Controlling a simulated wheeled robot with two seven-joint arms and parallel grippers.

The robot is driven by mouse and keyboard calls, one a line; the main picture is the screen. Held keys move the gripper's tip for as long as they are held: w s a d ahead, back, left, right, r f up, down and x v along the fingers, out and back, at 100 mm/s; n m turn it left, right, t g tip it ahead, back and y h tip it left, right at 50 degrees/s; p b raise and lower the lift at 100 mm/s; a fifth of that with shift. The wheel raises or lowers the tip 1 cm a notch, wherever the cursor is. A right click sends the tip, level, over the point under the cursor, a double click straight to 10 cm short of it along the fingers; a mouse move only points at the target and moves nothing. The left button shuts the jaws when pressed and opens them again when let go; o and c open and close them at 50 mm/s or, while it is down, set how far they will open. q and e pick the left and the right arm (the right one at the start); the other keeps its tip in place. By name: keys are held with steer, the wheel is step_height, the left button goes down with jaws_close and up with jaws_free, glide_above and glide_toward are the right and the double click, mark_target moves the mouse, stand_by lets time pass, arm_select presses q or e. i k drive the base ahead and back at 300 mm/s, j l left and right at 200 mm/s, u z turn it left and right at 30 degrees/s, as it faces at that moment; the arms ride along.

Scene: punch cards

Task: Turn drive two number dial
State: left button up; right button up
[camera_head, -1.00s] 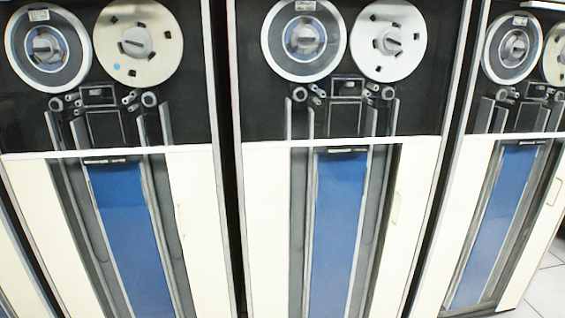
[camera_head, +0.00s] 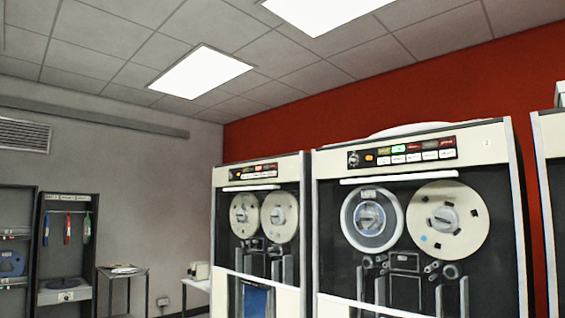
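A tall white-framed tape drive (camera_head: 316,235) with two reels stands at the right of centre, seen from the front. A small mark at its top right corner looks like a 2. Its control panel (camera_head: 403,152) runs across the top, with lit green, red and orange parts and white buttons. A small round dial (camera_head: 353,159) sits at the panel's left end; its number is too small to read. A smaller-looking drive (camera_head: 219,230) with a similar panel (camera_head: 254,172) stands to its left. Neither of my grippers is in view.
Another drive (camera_head: 541,200) is cut off at the right edge. A red wall (camera_head: 380,100) rises behind the drives. At left are dark cabinets (camera_head: 68,245), a small stand (camera_head: 123,272) and a white table (camera_head: 198,284). The floor is hardly visible.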

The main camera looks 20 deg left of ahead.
mark_target(354, 160)
steer(key=k+u, duration=0.15)
steer(key=u, duration=0.15)
steer(key=i+l, duration=1.15)
steer(key=i, duration=0.25)
steer(key=i+l, duration=0.6)
steer(key=i, duration=0.1)
